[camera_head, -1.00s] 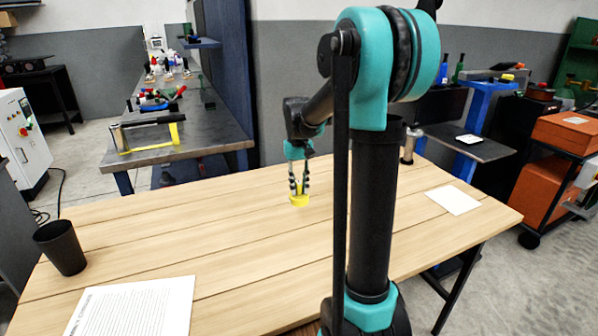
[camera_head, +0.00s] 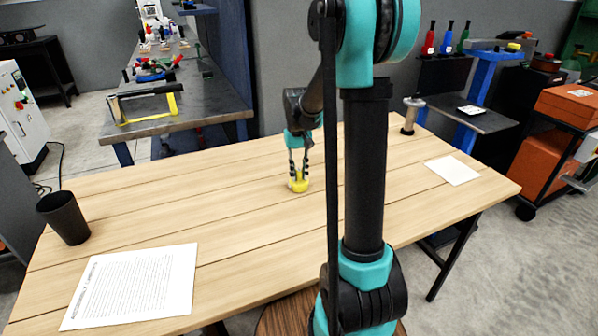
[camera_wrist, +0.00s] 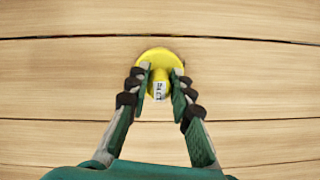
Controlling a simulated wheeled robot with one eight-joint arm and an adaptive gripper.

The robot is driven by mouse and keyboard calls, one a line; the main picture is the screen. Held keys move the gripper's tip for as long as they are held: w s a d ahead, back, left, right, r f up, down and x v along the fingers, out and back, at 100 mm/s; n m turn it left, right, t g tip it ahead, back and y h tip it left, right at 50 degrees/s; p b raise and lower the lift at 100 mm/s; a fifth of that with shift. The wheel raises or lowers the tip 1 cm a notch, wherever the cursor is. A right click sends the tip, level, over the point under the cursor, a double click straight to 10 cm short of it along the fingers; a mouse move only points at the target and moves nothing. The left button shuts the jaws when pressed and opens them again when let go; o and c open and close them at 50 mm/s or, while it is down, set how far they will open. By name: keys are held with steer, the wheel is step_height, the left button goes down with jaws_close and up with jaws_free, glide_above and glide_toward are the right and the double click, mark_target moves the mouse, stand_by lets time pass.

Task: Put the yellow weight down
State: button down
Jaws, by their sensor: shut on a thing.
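The yellow weight (camera_head: 299,185) is at the middle of the wooden table (camera_head: 230,205), upright, with a wide round base and a narrower neck. My gripper (camera_head: 299,172) points down and is shut on its neck. In the wrist view the weight (camera_wrist: 160,58) sits between the fingertips of my gripper (camera_wrist: 160,83), and a small white label with dark print faces the camera. The base looks to be at or very near the tabletop; I cannot tell whether it touches.
A black cup (camera_head: 64,218) and a printed sheet (camera_head: 133,286) are on the table's left side. A white paper (camera_head: 452,170) and a metal cylinder on a dark base (camera_head: 411,115) are at the right. The wood around the weight is clear.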

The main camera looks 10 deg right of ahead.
steer(key=shift+f, duration=0.1)
steer(key=c, duration=1.3)
jaws_free()
steer(key=shift+c, duration=0.2)
